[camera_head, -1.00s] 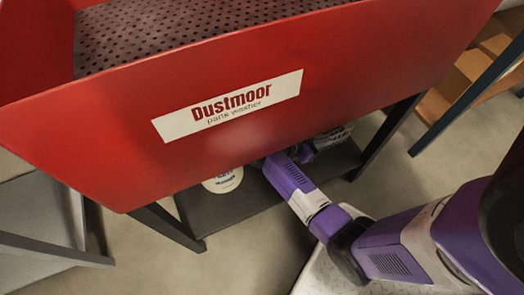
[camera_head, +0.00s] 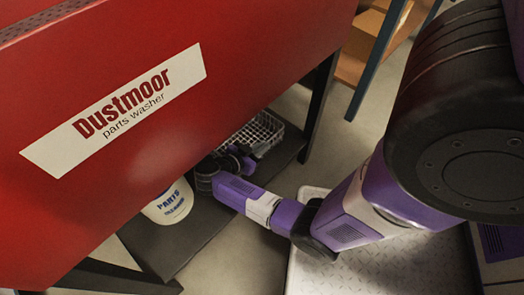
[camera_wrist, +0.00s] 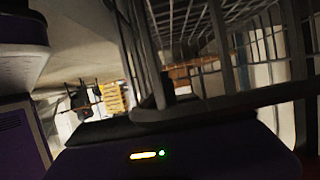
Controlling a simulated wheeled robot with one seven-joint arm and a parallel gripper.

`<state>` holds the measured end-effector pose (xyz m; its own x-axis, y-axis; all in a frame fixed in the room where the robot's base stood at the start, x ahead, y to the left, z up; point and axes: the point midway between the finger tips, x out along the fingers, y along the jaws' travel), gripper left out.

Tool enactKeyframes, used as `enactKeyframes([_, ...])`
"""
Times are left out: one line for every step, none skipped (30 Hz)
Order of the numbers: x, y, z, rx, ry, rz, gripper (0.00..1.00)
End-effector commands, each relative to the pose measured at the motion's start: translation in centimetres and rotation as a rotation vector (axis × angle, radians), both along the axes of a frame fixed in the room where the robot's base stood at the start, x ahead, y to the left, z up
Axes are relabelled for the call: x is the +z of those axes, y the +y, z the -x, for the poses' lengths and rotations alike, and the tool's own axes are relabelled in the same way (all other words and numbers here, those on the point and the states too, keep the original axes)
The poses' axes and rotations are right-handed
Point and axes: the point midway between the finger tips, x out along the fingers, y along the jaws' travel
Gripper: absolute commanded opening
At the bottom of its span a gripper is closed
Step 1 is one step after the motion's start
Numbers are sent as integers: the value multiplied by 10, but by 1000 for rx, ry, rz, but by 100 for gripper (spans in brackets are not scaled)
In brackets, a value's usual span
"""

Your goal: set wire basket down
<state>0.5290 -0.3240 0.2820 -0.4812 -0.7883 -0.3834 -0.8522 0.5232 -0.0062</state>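The wire basket (camera_head: 262,132) is a light metal grid box under the red parts washer, over the right end of the dark lower shelf (camera_head: 205,228). Whether its bottom rests on the shelf is hidden. My gripper (camera_head: 240,158) is at the basket's near left side. In the wrist view the wire basket (camera_wrist: 240,50) fills the upper right, very close. Its rim crosses just in front of my gripper (camera_wrist: 165,92), which appears shut on it. The fingertips are mostly hidden by the dark rim and wires.
The red Dustmoor parts washer (camera_head: 230,60) hangs over the shelf and limits room above. A white bucket (camera_head: 168,203) stands on the shelf left of my arm. A dark leg (camera_head: 318,105) stands right of the basket. Open floor lies in front.

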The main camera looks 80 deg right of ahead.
Motion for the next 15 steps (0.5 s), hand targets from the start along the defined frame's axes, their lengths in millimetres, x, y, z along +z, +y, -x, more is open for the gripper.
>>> enactKeyframes([-7,0,-1,0,-1,2,0])
enactKeyframes([-8,0,-1,0,-2,3,0])
enactKeyframes([-8,0,-1,0,-2,3,0])
enactKeyframes([-7,0,-1,0,-2,3,0])
enactKeyframes([-6,0,-1,0,-2,3,0])
enactKeyframes([-6,0,-1,0,-2,3,0])
enactKeyframes([-6,0,-1,0,-2,3,0])
enactKeyframes([-6,0,-1,0,-2,3,0])
enactKeyframes([-6,0,-1,0,-1,2,0])
enactKeyframes([-6,0,-1,0,-1,2,0])
enactKeyframes([-7,0,0,0,-1,2,0])
enactKeyframes([-9,0,0,0,1,0,6])
enactKeyframes([-8,0,0,0,0,0,11])
enactKeyframes([-8,0,0,0,0,0,17])
enactKeyframes([-8,0,0,0,0,0,25])
